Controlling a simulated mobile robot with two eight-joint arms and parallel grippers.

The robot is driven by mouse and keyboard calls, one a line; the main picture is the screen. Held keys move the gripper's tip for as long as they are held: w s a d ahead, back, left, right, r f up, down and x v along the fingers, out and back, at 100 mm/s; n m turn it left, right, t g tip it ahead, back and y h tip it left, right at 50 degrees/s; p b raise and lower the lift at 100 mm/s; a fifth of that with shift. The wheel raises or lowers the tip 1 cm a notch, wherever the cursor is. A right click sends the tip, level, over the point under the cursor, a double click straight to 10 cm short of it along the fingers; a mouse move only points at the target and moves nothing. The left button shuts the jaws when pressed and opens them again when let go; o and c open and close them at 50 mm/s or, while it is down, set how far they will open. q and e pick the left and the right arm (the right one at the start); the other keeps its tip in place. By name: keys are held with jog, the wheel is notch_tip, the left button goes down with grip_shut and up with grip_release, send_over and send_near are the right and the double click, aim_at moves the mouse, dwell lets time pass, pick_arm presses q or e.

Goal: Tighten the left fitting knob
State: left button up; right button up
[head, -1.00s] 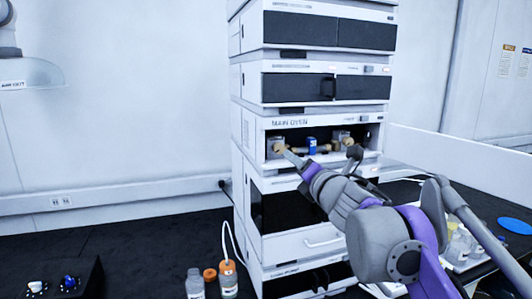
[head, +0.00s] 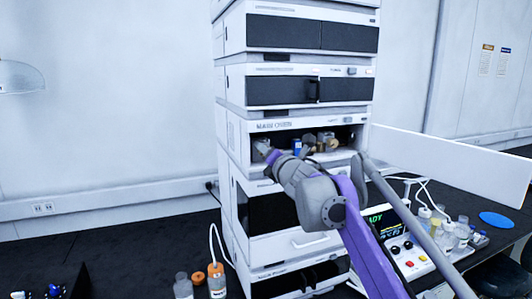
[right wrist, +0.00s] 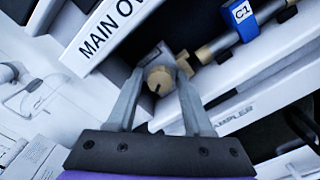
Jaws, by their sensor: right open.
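The left fitting knob (right wrist: 158,81) is a tan, round knob with a dark slot, in the right wrist view. My right gripper (right wrist: 160,88) is open, with one finger on each side of this knob; I cannot tell whether they touch it. In the head view my right gripper (head: 268,153) reaches into the left end of the open oven bay and mostly hides the knob. A metal column (right wrist: 232,40) with a blue C1 tag (right wrist: 240,17) runs from the knob's fitting. My left gripper is not in view.
The MAIN OVEN module (head: 236,140) sits mid-stack, and its bay edges lie close around my gripper. Another fitting (head: 327,141) is at the bay's right. An instrument with a green display (head: 378,220) is at right.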

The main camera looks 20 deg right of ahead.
grip_shut()
